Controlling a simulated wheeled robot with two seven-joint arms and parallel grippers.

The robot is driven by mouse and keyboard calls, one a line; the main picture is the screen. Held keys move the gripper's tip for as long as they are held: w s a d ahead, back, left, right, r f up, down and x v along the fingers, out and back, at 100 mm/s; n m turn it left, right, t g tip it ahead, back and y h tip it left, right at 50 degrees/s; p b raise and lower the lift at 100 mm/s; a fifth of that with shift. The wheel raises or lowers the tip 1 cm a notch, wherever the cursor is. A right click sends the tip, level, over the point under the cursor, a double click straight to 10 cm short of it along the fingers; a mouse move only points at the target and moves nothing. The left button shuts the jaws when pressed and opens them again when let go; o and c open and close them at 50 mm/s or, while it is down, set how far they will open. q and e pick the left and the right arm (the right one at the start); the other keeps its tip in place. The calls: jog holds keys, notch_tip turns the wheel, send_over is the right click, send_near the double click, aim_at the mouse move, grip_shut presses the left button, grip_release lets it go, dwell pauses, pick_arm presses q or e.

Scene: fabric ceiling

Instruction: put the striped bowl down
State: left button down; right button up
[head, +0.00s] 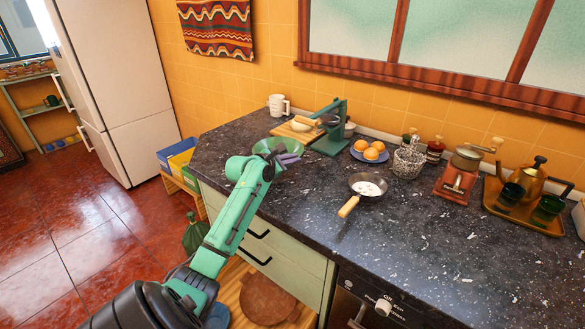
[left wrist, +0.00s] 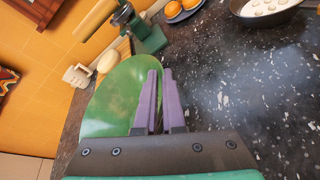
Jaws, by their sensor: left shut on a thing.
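The bowl (head: 268,145) is green and sits in my left gripper (head: 290,158) over the left part of the dark counter. In the left wrist view the bowl (left wrist: 112,97) shows as a smooth green round face left of the purple fingers, with its rim between the left gripper's fingertips (left wrist: 160,74). The fingers are shut on that rim. No stripes can be made out. I cannot tell whether the bowl touches the counter (head: 315,185). My right gripper is not in view.
Behind the bowl are a board (head: 298,130), a green press (head: 333,128) and a white mug (head: 278,105). Right of them are a plate of oranges (head: 370,150) and a pan (head: 368,186). The counter between bowl and pan is clear; its front edge is near.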

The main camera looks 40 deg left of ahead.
pick_arm(q)
notch_tip(320, 180, down, 4)
jog(key=shift+r, duration=0.25)
jog(key=c, duration=1)
grip_release()
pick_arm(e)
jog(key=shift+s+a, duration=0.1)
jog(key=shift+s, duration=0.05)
pick_arm(q)
jog(key=shift+s, duration=0.2)
jog(key=a+v, duration=0.1)
jog(key=v, duration=1)
jog(key=shift+s+d+r+b, duration=0.2)
jog(key=shift+s+d+b, duration=0.1)
jog(key=shift+d+b, duration=0.15)
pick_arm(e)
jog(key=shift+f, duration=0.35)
